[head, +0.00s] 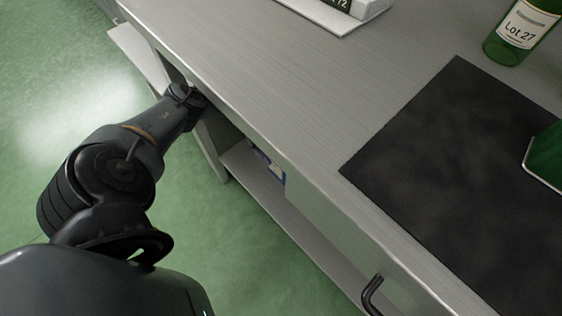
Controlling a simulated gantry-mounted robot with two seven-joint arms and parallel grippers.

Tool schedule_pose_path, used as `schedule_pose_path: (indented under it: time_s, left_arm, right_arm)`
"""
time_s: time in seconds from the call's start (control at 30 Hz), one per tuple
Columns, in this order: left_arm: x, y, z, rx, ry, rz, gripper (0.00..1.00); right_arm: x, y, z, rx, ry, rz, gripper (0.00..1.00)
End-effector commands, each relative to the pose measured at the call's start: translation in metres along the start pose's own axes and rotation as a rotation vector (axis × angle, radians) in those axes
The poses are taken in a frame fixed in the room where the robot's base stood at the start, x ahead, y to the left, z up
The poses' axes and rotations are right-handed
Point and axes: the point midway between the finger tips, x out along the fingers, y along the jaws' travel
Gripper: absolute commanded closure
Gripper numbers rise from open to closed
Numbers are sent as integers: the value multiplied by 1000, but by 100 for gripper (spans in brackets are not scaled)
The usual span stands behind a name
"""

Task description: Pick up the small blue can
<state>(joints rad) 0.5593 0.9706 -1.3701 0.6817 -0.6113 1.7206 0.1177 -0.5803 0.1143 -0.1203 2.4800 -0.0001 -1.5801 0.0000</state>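My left arm comes in from the left and reaches in under the front edge of the bench. The visible end of my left gripper (187,96) is at the opening below the worktop; its fingers are hidden there, so I cannot see whether it holds anything. No small blue can is clearly visible. A partly hidden blue and white item (268,166) is in the opening under the bench, to the right of my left gripper; I cannot tell what it is. My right gripper is not in view.
The grey worktop (290,85) overhangs a lower shelf (255,175). A black mat (440,165), a green bottle labelled Lot 27 (520,32), a green container (546,155) and a white tray (335,17) are on top. A dark handle (371,295) sticks out at the front. Green floor is clear.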

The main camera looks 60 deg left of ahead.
Motion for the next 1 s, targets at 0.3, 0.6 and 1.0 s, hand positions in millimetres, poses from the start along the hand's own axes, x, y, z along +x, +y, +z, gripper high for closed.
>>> schedule_pose_path:
  time_s: [0.3, 0.6, 1.0]
  left_arm:
    - [26, 1, 1, 1, 0, 0, 4]
    - [26, 1, 1, 1, 0, 0, 18]
    - [26, 1, 1, 0, 0, 1, 79]
  right_arm:
    - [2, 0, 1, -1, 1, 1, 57]
    - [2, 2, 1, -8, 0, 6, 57]
    - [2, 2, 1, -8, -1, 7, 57]
